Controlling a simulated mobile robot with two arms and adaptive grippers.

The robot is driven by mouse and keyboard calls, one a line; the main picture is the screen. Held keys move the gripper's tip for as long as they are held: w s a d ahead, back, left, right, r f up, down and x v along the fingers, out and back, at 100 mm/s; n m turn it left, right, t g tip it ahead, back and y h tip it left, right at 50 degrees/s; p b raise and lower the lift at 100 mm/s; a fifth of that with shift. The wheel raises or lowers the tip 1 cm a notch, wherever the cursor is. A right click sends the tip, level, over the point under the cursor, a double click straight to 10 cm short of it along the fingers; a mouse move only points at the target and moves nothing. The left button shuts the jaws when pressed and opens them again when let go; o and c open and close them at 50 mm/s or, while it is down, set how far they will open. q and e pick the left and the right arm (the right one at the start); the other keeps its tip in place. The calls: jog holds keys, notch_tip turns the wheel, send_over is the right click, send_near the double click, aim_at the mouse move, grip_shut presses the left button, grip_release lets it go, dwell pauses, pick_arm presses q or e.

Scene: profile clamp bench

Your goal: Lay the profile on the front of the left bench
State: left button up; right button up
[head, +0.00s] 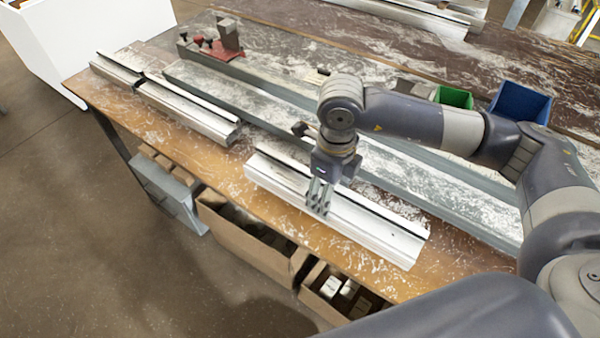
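A white-silver profile (372,232) lies lengthwise along the front wooden edge of the bench (440,278), right of the picture's middle. My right gripper (319,198) comes from above, its fingers pointing down at the profile's left half. The fingers look close together and overlap the profile. I cannot tell whether they grip it or only stand against it. Two similar profile pieces, one at the far left (115,70) and one nearer (187,113), lie along the same front edge further left. My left gripper is not in view.
Long grey rails (430,178) run along the bench behind the profile. A red-based clamp (222,50) stands at the back left. Green (454,97) and blue (519,104) bins stand at the right. Cardboard boxes (245,238) sit below the front edge. Shavings cover the top.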

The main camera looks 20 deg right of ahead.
aim_at(299, 164)
jog(key=w+a, duration=0.1)
jog(key=w, duration=0.1)
jog(key=w+a+p, duration=0.1)
jog(key=w, duration=0.2)
jog(key=w+a+p, duration=0.1)
jog(key=w, duration=0.1)
jog(key=shift+w+f, duration=0.25)
jog(key=shift+w, duration=0.15)
jog(key=shift+w+a+f, duration=0.15)
jog(key=shift+w+a, duration=0.15)
jog(key=shift+w, duration=0.3)
jog(key=shift+s+f+p, duration=0.1)
jog(key=shift+f+p, duration=0.4)
jog(key=shift+p, duration=0.1)
notch_tip(299, 164, down, 2)
jog(key=shift+p, duration=0.5)
jog(key=shift+f, duration=0.25)
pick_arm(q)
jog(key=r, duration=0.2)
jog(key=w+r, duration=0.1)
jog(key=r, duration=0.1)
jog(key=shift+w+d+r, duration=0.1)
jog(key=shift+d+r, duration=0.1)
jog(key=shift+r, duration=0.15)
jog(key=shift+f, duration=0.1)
pick_arm(e)
jog(key=shift+f, duration=0.1)
jog(key=o, duration=1.5)
jog(key=shift+f, duration=0.1)
